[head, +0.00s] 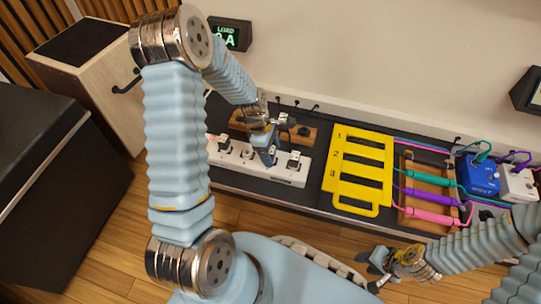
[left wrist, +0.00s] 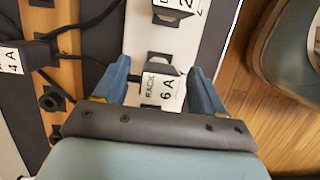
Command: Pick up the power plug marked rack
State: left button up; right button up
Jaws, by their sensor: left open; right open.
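The plug marked RACK 6 A (left wrist: 163,92), black with a white label, sits on the white power strip (left wrist: 140,40) in the left wrist view. My left gripper (left wrist: 158,68) is open, with one blue finger on each side of this plug. I cannot tell whether the fingers touch it. In the head view my left gripper (head: 265,150) is over the white power strip (head: 285,178) and hides part of it, including the rack plug. My right gripper (head: 370,271) is open and empty, low in front of the bench.
Another labelled plug (left wrist: 178,12) is on the strip just beyond. A wooden strip (left wrist: 68,75) with a 4 A plug and black cables lies alongside. A yellow numbered rack (head: 362,172), coloured cables, a blue box (head: 480,177) and a white box (head: 517,183) stand to the right.

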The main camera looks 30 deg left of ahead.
pick_arm(q)
jog(key=shift+d+f, duration=0.15)
jog(key=shift+f, duration=0.55)
jog(key=c, duration=1.1)
pick_arm(e)
jog(key=shift+f, duration=0.2)
pick_arm(q)
jog(key=shift+o, duration=0.2)
jog(key=shift+r, duration=0.15)
